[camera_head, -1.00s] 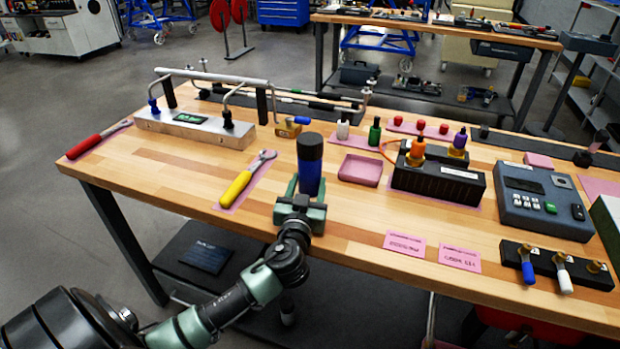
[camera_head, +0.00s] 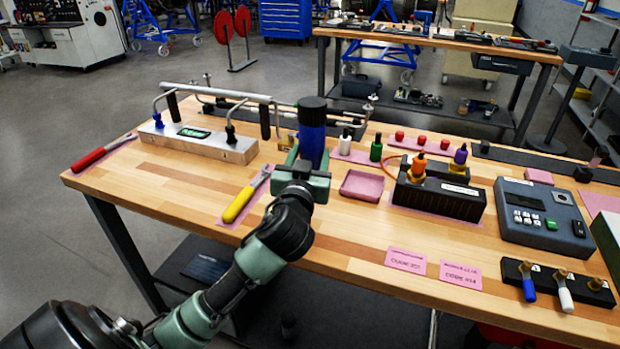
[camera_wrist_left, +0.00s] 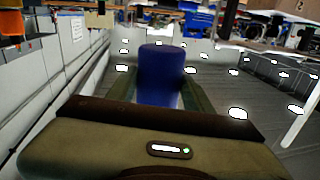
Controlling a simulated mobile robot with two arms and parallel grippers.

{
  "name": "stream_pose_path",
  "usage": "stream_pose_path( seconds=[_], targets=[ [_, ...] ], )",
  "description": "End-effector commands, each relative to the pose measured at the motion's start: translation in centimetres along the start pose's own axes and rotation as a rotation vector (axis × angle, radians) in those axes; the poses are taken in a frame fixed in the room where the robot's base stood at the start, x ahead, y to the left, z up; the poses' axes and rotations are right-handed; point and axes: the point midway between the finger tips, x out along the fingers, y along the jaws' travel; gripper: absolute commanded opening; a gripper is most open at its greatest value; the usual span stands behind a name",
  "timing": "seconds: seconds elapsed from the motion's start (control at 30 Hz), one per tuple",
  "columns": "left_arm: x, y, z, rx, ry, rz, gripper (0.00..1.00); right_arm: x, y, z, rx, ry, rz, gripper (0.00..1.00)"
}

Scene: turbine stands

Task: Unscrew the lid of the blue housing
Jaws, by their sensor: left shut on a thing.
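The blue housing (camera_head: 312,143) is an upright blue cylinder with a black lid (camera_head: 312,104) on its top. My left gripper (camera_head: 309,168) is shut on the lower part of the housing, with a finger on each side. It holds the housing up above the workbench, in front of the metal fixture and rods. In the left wrist view the blue body (camera_wrist_left: 161,78) stands between the two fingers; the black lid cannot be made out there. My right gripper is not in view.
The wooden workbench (camera_head: 200,172) carries a yellow-handled wrench (camera_head: 238,204) left of my gripper and an empty pink tray (camera_head: 362,186) to its right. A black block with orange and purple bottles (camera_head: 440,198) and a grey keypad device (camera_head: 540,215) stand further right.

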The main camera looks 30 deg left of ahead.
Motion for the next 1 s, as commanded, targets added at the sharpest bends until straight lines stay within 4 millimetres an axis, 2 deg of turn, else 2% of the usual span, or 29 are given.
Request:
stream_pose_path(
  seconds=[0.03, 0.1, 0.3, 0.43, 0.77, 0.8, 0.93, 0.97, 1.0],
  targets=[
    [0.0, -0.1, -1.9, -0.005, 0.012, 0.001, 0.0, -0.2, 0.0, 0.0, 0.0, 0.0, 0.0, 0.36],
    [0.0, -0.2, -3.5, -0.005, 0.011, 0.001, 0.0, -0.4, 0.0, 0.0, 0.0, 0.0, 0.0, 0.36],
    [0.0, -0.4, -6.3, -0.002, 0.007, 0.0, 0.0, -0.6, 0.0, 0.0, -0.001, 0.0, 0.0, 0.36],
    [0.0, -0.5, -7.2, -0.001, 0.006, 0.0, 0.0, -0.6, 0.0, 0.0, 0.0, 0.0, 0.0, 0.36],
    [0.0, -0.5, -7.4, 0.0, 0.004, 0.001, 0.0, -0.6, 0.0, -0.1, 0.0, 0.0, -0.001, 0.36],
    [0.0, -0.5, -7.4, 0.0, 0.004, 0.001, 0.43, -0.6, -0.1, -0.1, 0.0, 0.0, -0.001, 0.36],
    [0.0, -0.5, -7.3, 0.0, 0.005, 0.001, 0.06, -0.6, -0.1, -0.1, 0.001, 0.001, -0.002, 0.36],
    [0.0, -0.5, -7.3, 0.0, 0.005, 0.001, 0.0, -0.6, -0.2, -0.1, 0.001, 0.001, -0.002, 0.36],
    [0.0, -0.5, -7.3, 0.0, 0.005, 0.001, 0.0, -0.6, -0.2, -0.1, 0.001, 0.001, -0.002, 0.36]
  ],
)
